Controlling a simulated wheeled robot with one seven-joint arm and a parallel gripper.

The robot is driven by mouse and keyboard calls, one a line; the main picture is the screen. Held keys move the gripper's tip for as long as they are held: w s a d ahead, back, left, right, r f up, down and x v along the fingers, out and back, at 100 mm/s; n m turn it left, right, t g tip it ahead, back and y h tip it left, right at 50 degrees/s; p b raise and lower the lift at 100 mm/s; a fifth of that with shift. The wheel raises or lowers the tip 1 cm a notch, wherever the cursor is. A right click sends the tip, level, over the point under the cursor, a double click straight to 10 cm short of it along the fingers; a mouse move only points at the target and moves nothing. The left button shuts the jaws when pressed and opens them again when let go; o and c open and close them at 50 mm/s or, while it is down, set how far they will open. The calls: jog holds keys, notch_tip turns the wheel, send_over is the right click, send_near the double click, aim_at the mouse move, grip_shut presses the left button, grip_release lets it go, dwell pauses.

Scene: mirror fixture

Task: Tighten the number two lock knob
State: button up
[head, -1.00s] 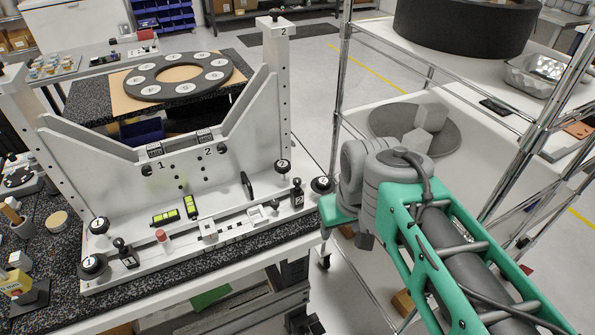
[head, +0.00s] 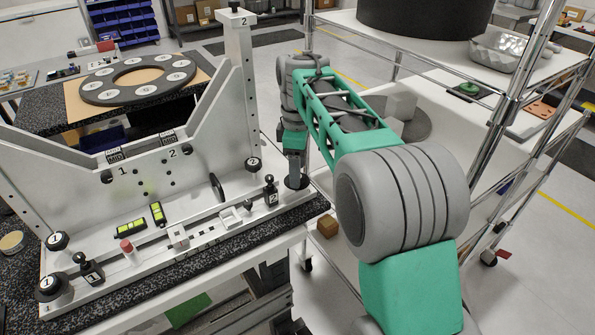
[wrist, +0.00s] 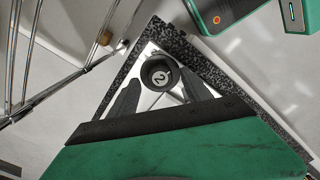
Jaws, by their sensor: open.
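A round black knob with a white disc marked 2 (wrist: 159,74) sits at the right end of the fixture's base. In the head view this end knob (head: 297,183) is partly hidden by my gripper (head: 294,168), which points down over it. In the wrist view my gripper (wrist: 160,82) is open, with one finger on each side of the knob. I cannot tell whether the fingers touch it. A smaller knob marked 2 (head: 253,163) is at the foot of the right post. A black handle with a 2 label (head: 271,190) stands on the front rail.
The white fixture (head: 120,190) stands on a dark speckled bench top. Knobs marked 1 (head: 57,241) are at its left end. Two yellow-green levels (head: 131,227) and a red-topped pin (head: 126,246) are on the base. A wire shelf rack (head: 505,110) stands close on the right.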

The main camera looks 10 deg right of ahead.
jog(key=shift+f, duration=0.55)
grip_shut()
